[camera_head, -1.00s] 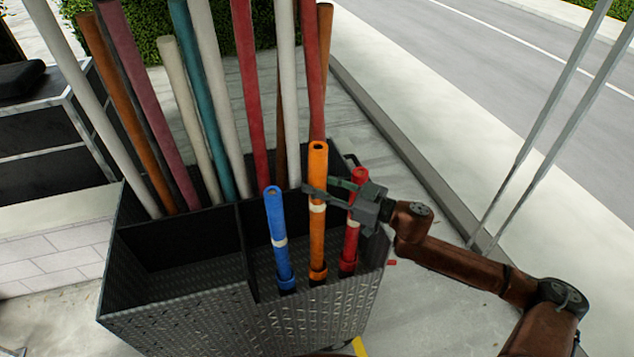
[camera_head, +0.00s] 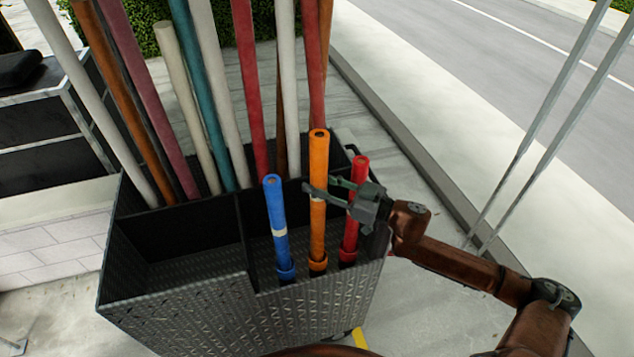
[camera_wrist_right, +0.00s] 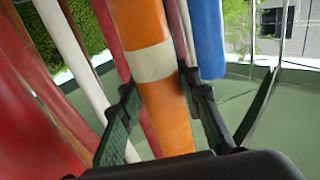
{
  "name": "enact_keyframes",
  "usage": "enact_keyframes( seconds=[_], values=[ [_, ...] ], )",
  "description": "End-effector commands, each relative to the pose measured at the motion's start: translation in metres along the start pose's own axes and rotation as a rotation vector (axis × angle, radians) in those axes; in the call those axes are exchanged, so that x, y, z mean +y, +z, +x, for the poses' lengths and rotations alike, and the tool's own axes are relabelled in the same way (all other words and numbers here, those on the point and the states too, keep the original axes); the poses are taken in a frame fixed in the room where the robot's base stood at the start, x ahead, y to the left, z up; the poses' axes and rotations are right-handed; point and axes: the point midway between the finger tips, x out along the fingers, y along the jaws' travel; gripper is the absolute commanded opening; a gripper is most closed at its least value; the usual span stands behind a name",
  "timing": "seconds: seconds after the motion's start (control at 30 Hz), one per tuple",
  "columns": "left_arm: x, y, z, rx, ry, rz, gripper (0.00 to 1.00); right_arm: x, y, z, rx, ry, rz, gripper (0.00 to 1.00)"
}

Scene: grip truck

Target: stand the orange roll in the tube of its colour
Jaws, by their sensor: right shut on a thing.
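The orange roll (camera_head: 318,160), with a pale band, stands nearly upright at the front of the dark cart, between a blue roll and a red roll. Its lower end meets the orange-collared tube (camera_head: 318,265); how deep it sits inside is hidden. My right gripper (camera_head: 318,193) comes from the right and is shut on the orange roll near its pale band. In the right wrist view the orange roll (camera_wrist_right: 165,110) passes between the two fingers (camera_wrist_right: 160,105). My left gripper is not in view.
The blue roll (camera_head: 275,210) and red roll (camera_head: 352,205) stand close on either side in collared tubes. Tall poles (camera_head: 245,80) lean in the rear of the cart (camera_head: 180,315). The front left compartment is empty. Two thin grey poles (camera_head: 545,120) stand at right.

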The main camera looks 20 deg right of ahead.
Motion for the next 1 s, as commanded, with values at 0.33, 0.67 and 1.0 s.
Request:
enact_keyframes(
  seconds=[0.33,0.67,1.0],
  values=[
    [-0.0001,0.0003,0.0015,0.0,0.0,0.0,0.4,0.0038,0.0224,-0.0022,-0.031,0.014,0.02,0.0],
    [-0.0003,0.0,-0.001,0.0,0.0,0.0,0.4,0.0036,0.0249,-0.0022,-0.03,0.014,0.022,0.0],
    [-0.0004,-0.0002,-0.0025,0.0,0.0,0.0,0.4,0.0035,0.0282,-0.0023,-0.03,0.013,0.02,0.0]
  ],
)
